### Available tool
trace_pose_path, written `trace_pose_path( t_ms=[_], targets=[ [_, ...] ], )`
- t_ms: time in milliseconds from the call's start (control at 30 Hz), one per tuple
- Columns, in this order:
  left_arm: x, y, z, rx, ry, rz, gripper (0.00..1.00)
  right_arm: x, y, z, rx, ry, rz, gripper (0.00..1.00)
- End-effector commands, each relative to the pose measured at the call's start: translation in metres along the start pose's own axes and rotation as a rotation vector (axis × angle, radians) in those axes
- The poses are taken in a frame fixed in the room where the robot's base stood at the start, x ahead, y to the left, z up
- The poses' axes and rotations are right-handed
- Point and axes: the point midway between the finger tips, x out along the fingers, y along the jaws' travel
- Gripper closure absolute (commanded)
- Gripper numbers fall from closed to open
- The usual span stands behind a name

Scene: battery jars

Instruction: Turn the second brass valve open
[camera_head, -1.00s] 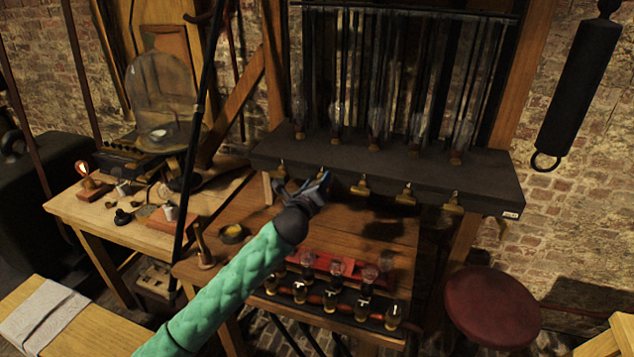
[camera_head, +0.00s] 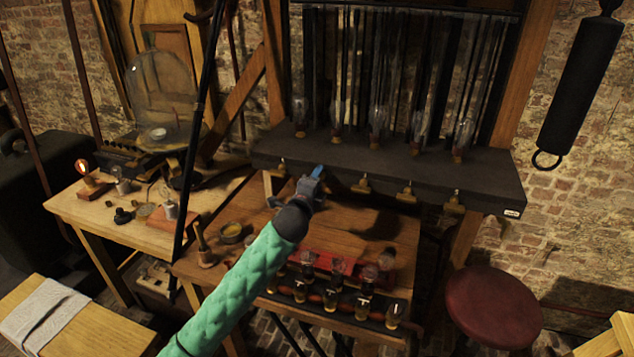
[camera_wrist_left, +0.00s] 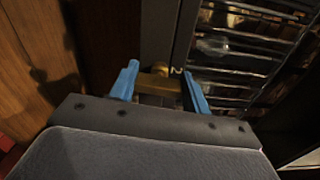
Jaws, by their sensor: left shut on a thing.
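A row of brass valves hangs along the front edge of the dark shelf (camera_head: 480,180) in the head view. The first valve (camera_head: 282,168) is at the left; the third valve (camera_head: 362,187) is right of my gripper. My left gripper (camera_head: 317,174) is at the second place and hides that valve in the head view. In the left wrist view, the second brass valve (camera_wrist_left: 158,71) shows between the blue fingers of my left gripper (camera_wrist_left: 160,86), which is shut on it. Its handle angle cannot be told. My right gripper is not in view.
Glass bulbs (camera_head: 377,125) stand on the shelf above the valves. A wooden table (camera_head: 375,235) below holds a red rack (camera_head: 340,264) and several dark-based bulbs. A red stool (camera_head: 492,308) stands at the right, a cluttered bench (camera_head: 75,205) at the left.

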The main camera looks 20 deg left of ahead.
Motion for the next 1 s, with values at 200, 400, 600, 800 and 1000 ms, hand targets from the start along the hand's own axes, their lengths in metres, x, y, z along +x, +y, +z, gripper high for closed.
trace_pose_path(
  t_ms=[200,400,600,800,1000],
  targets=[
    [0.000,0.000,0.001,-0.087,-0.001,0.000,0.76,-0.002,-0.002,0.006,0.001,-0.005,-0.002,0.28],
    [0.000,0.000,0.001,-0.120,-0.001,0.000,0.76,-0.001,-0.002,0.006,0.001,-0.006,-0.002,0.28],
    [0.000,0.000,0.001,-0.126,-0.001,0.000,0.75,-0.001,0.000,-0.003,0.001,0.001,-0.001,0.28],
    [0.000,0.000,0.001,-0.126,-0.001,0.000,0.76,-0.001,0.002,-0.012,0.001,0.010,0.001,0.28],
    [0.000,0.000,0.000,-0.125,0.000,0.000,0.31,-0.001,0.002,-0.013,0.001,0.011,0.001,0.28]
  ],
)
